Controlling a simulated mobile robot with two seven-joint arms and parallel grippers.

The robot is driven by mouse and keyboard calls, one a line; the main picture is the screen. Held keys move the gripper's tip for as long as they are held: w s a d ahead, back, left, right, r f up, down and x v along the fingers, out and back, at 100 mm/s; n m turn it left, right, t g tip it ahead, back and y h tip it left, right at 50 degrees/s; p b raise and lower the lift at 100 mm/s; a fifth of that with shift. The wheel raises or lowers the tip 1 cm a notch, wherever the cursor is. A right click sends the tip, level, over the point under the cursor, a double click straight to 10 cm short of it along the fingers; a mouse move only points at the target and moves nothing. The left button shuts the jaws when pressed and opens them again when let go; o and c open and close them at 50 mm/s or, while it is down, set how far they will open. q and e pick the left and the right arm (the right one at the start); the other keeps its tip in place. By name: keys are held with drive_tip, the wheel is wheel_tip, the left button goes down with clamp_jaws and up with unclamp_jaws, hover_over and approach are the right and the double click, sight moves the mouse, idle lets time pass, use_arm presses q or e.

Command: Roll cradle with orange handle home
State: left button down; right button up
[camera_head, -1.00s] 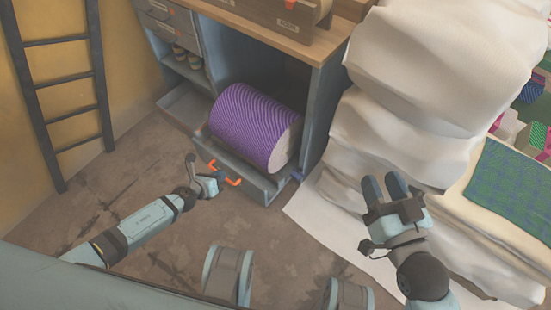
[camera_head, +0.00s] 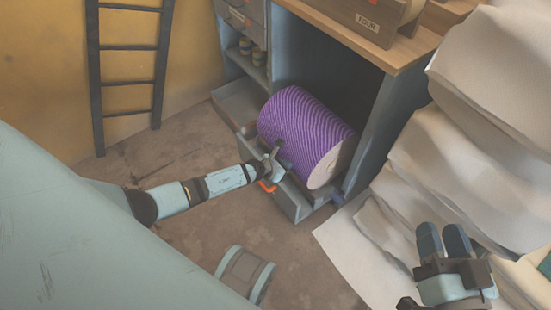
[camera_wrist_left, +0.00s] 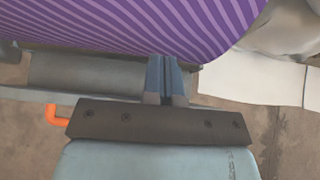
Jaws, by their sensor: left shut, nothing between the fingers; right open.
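The cradle (camera_head: 290,203) is a grey-blue tray at the foot of the cabinet, with an orange handle (camera_head: 267,186) on its front. The handle also shows at the left in the left wrist view (camera_wrist_left: 56,117). A large purple striped roll (camera_head: 305,128) lies in the cradle, partly out of the cabinet's opening. My left gripper (camera_head: 279,149) is shut and empty, above the cradle's front edge and close against the roll; I cannot tell whether it touches. Part of the handle is hidden by my left gripper. My right gripper (camera_head: 443,240) is open and empty at the lower right, away from the cradle.
The cabinet (camera_head: 375,125) has a wooden top and drawers at its left. White sacks (camera_head: 465,150) are stacked at the right, over a white sheet (camera_head: 360,250) on the floor. A dark ladder (camera_head: 130,80) leans at the left wall.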

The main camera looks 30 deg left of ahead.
use_arm(q)
drive_tip(key=shift+w+d, duration=0.25)
drive_tip(key=shift+w, duration=0.35)
drive_tip(key=shift+w+d, duration=0.25)
drive_tip(key=shift+w, duration=0.35)
use_arm(e)
drive_tip(key=shift+f+g, duration=0.3)
drive_tip(key=shift+f, duration=0.2)
